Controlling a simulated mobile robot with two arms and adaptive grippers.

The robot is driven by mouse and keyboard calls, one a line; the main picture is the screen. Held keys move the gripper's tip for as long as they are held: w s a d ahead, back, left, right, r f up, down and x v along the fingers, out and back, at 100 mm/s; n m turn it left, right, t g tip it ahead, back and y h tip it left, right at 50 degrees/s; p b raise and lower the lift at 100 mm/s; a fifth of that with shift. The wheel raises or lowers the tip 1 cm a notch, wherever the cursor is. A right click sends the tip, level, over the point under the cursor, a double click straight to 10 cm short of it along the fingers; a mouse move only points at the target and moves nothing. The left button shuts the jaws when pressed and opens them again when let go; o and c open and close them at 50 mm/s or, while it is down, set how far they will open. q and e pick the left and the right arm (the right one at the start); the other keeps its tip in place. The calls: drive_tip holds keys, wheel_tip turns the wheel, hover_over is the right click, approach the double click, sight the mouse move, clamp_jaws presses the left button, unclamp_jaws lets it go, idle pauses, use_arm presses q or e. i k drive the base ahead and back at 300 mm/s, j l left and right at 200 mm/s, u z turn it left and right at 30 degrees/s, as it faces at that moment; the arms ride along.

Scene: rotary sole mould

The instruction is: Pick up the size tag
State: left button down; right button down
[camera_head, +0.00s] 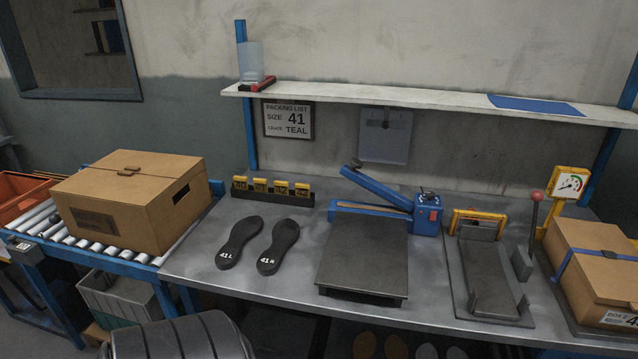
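Several yellow size tags stand in a row in a dark rack (300,201) at the back left of the grey workbench. The leftmost tag (240,182) and the rightmost tag (302,189) sit upright in it; their printing is too small to read surely. A packing list sign (288,119) on the wall above reads size 41, crate teal. Two dark soles lie on the bench in front of the rack, the left sole (239,242) marked 41 L and the right sole (278,247) marked 41 R. Neither of my grippers is in view.
A blue-handled press (362,255) stands right of the soles, then a grey fixture (487,275) with a yellow clamp. A strapped cardboard box (590,285) is at the right end. A closed carton (125,200) sits on the roller conveyor at left. A shelf (420,97) overhangs the back.

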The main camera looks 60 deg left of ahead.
sight(301, 189)
drive_tip(key=u, duration=2.15)
